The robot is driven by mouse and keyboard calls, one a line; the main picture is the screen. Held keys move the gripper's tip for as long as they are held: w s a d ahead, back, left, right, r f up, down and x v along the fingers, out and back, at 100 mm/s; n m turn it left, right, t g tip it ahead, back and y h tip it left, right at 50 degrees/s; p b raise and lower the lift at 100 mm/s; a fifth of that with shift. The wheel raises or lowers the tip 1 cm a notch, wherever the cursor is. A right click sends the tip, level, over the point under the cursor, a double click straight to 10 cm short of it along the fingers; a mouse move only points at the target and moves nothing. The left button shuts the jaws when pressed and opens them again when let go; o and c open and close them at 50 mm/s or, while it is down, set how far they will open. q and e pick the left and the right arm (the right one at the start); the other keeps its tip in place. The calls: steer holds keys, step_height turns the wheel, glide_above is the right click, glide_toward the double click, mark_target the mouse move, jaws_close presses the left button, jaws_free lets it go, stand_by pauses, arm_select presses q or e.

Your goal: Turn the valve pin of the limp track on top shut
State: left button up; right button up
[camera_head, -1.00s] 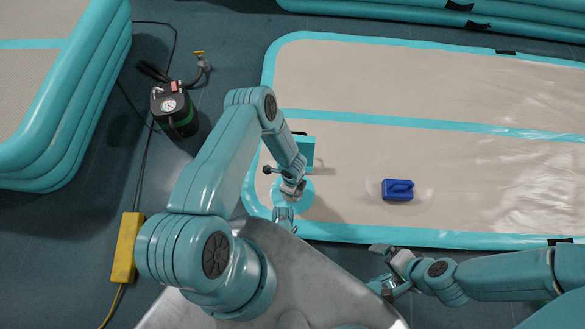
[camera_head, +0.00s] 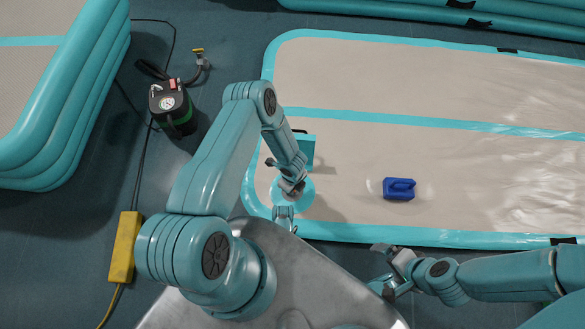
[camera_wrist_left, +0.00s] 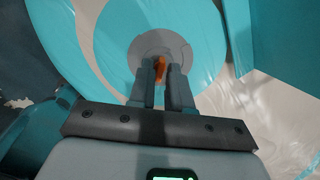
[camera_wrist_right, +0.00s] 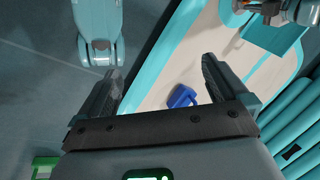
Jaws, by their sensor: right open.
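The limp track (camera_head: 440,170) is a cream sheet with teal edging and a wrinkled surface at the right. Its valve is a grey disc (camera_wrist_left: 150,45) on a round teal patch (camera_wrist_left: 105,35), with an orange valve pin (camera_wrist_left: 159,66) at its middle. My left gripper (camera_wrist_left: 160,75) is shut on the pin, one finger on each side. In the head view my left gripper (camera_head: 291,189) points down over the teal patch and hides the pin.
A teal box (camera_head: 305,150) stands close beside the valve. A blue handled block (camera_head: 398,189) lies on the track. A black pump (camera_head: 172,107) with a hose and a yellow power strip (camera_head: 125,247) are on the floor at the left. Thick teal tracks (camera_head: 75,100) are stacked at far left.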

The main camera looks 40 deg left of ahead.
arm_select(q)
steer(key=shift+o, duration=0.6)
arm_select(e)
steer(key=shift+r, duration=0.1)
arm_select(q)
steer(key=shift+r+p, duration=0.3)
steer(key=shift+r, duration=0.15)
step_height(320, 180, up, 15)
steer(key=p, duration=0.6)
steer(key=shift+r, duration=0.2)
arm_select(e)
step_height(320, 180, up, 6)
steer(key=s+a, duration=0.1)
steer(key=shift+n, duration=0.3)
steer(key=shift+s, duration=0.1)
